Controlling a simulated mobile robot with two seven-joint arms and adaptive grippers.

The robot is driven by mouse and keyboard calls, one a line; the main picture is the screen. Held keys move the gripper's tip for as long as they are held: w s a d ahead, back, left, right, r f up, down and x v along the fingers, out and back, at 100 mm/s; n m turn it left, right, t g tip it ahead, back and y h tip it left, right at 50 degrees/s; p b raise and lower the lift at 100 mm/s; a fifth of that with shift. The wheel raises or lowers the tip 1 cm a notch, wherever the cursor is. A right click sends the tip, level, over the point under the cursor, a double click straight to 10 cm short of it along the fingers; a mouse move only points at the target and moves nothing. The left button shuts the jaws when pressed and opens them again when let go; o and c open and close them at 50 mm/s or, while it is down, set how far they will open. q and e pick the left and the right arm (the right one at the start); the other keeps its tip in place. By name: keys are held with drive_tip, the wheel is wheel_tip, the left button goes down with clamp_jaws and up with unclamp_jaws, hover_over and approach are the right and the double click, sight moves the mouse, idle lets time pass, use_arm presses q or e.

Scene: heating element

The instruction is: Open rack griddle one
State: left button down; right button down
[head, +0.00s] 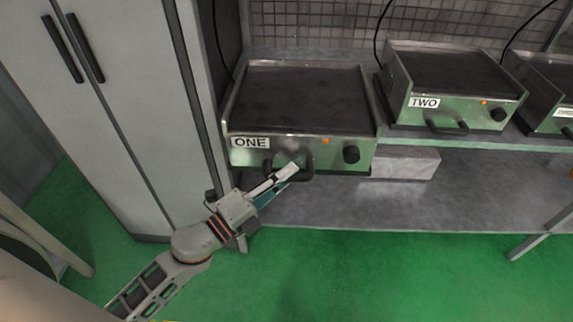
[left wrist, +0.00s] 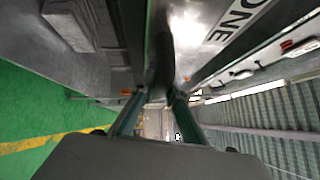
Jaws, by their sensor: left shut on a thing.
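Griddle one (head: 300,97) stands on the steel bench, with a dark plate on top and a label reading ONE (head: 250,142) on its front. In the left wrist view the two fingers (left wrist: 158,98) reach up to the dark handle (left wrist: 160,60), with the ONE label (left wrist: 237,20) to the right. My right gripper is not in view.
Griddle two (head: 455,80) stands to the right, and another griddle (head: 552,90) is at the right edge. A tall grey cabinet (head: 120,120) is on the left, close to my left arm. The green floor (head: 370,270) in front is clear.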

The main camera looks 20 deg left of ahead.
use_arm(q)
drive_tip(key=shift+s, duration=0.1)
drive_tip(key=c, duration=2)
unclamp_jaws()
drive_tip(key=shift+o, duration=0.2)
drive_tip(key=shift+s, duration=0.1)
drive_tip(key=v, duration=1.1)
drive_tip(key=shift+s+a, duration=0.2)
drive_tip(key=shift+s, duration=0.2)
